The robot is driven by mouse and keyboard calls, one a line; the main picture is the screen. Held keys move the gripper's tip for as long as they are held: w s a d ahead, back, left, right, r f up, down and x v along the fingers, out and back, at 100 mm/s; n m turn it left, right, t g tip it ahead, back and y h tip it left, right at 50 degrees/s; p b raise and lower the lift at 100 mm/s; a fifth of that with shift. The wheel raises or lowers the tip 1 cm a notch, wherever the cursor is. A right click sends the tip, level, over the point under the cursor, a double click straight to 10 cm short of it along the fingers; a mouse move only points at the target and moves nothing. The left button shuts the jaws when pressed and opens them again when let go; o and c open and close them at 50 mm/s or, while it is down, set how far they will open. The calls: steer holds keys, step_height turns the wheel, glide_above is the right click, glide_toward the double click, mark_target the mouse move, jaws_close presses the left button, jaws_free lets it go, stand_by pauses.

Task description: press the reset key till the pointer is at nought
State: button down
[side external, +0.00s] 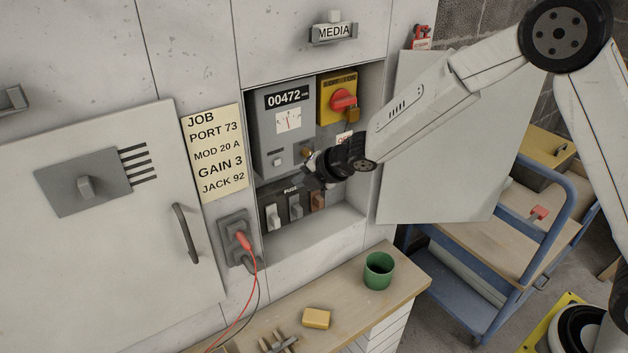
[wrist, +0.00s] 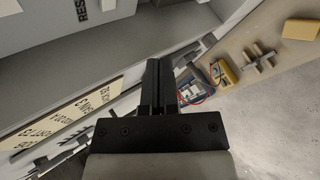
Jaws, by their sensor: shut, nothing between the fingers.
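A grey meter box (side external: 268,137) stands in the open cabinet bay, with a counter (side external: 287,97) reading 00472. Below it is a white dial (side external: 288,121) with a thin reddish pointer; its scale is too small to read. A small pale key (side external: 277,161) sits low on the box; its lettering is not readable in the side view. In the wrist view, a label beginning "RES" (wrist: 82,9) shows at the top edge, cut off. My gripper (side external: 310,165) is shut and empty, right of the pale key and in front of the bay. Its closed fingers (wrist: 153,64) show in the wrist view. Contact cannot be told.
A red rotary switch (side external: 343,98) with a padlock (side external: 352,115) is above my gripper. Fuse handles (side external: 296,208) are below. An open door (side external: 440,150) stands at the right. A green mug (side external: 379,272) and yellow block (side external: 316,318) are on the bench.

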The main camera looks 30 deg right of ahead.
steer(key=shift+w, duration=2.85)
steer(key=shift+w, duration=0.15)
steer(key=shift+w, duration=0.25)
steer(key=shift+w, duration=0.5)
stand_by(1.2)
steer(key=shift+s, duration=0.2)
stand_by(0.9)
steer(key=shift+s, duration=0.7)
steer(key=shift+s, duration=2.5)
